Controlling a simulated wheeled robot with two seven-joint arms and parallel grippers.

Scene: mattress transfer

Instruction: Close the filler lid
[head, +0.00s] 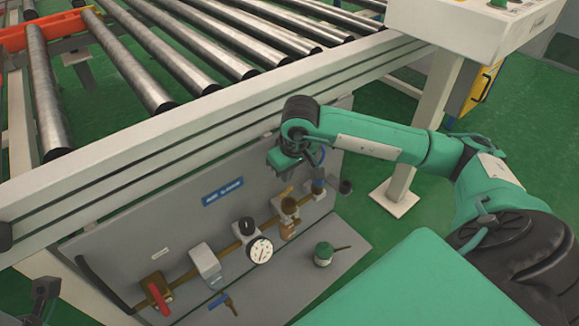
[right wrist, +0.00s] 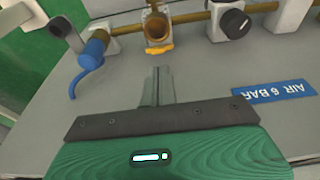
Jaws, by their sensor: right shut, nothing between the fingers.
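The brass filler (head: 289,206) stands on the pipe along the grey panel. In the right wrist view the brass cup (right wrist: 157,27) shows a round opening at its top. An orange-yellow tab (right wrist: 159,50) sticks out at its edge on the gripper side. It looks like the lid or its handle, but I cannot tell how it is hinged. My right gripper (head: 284,166) is above the filler and a little to its left, apart from it. Its fingers (right wrist: 157,86) are together and empty, pointing towards the tab. My left gripper is not seen.
A pressure gauge (head: 260,250), a red-handled valve (head: 159,297) and a blue fitting (right wrist: 94,47) share the pipe line. A green-topped can (head: 323,254) stands on the shelf (head: 345,237). The conveyor's side rail (head: 190,130) runs above the panel.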

